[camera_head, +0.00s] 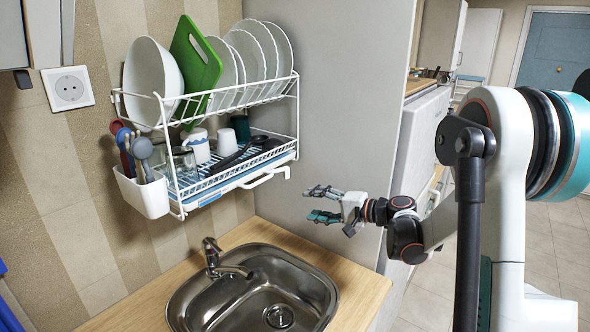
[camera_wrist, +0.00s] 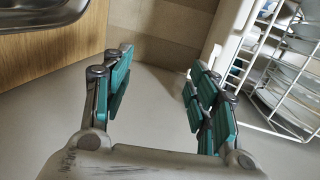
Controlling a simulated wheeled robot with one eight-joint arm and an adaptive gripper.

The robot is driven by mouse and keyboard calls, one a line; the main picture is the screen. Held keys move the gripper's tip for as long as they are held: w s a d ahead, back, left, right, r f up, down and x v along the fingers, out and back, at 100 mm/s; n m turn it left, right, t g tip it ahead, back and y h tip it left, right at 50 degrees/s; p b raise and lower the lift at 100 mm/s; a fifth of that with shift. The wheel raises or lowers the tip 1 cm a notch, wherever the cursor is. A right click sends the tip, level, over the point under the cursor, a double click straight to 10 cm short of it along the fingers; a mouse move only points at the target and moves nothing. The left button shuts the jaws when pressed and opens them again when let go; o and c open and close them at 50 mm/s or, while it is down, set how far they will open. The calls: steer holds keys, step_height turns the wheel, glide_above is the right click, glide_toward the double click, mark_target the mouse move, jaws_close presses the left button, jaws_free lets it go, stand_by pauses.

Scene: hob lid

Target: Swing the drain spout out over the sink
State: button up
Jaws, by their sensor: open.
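The white drain spout (camera_head: 268,178) sits at the front lower edge of the dish rack's blue-and-white drip tray (camera_head: 225,180), above the counter. It lies along the tray's edge, its end near the rack's right corner. The steel sink (camera_head: 255,295) is below, with a tap (camera_head: 213,255) at its back left. My gripper (camera_head: 322,204) is open and empty, to the right of the spout and apart from it, fingers pointing left. In the wrist view my gripper (camera_wrist: 158,66) has its fingers spread; the sink (camera_wrist: 35,12) shows at upper left. I cannot clearly make out the spout there.
The white wire rack (camera_head: 215,95) holds plates, a bowl (camera_head: 152,82), a green board (camera_head: 195,65) and cups. A utensil holder (camera_head: 142,192) hangs at its left. A grey panel (camera_head: 330,90) stands behind my gripper. Air above the sink is clear.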

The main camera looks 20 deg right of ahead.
mark_target(289, 173)
steer(key=d+r+m+t, duration=0.1)
steer(key=d+r+t, duration=0.2)
steer(key=d+r, duration=0.15)
steer(key=x, duration=0.4)
steer(key=a+b+x, duration=0.1)
steer(key=x, duration=0.4)
steer(key=s+x, duration=0.1)
steer(key=x, duration=0.3)
steer(key=shift+w+a+r, duration=0.2)
steer(key=shift+a+r, duration=0.05)
steer(key=c, duration=1.1)
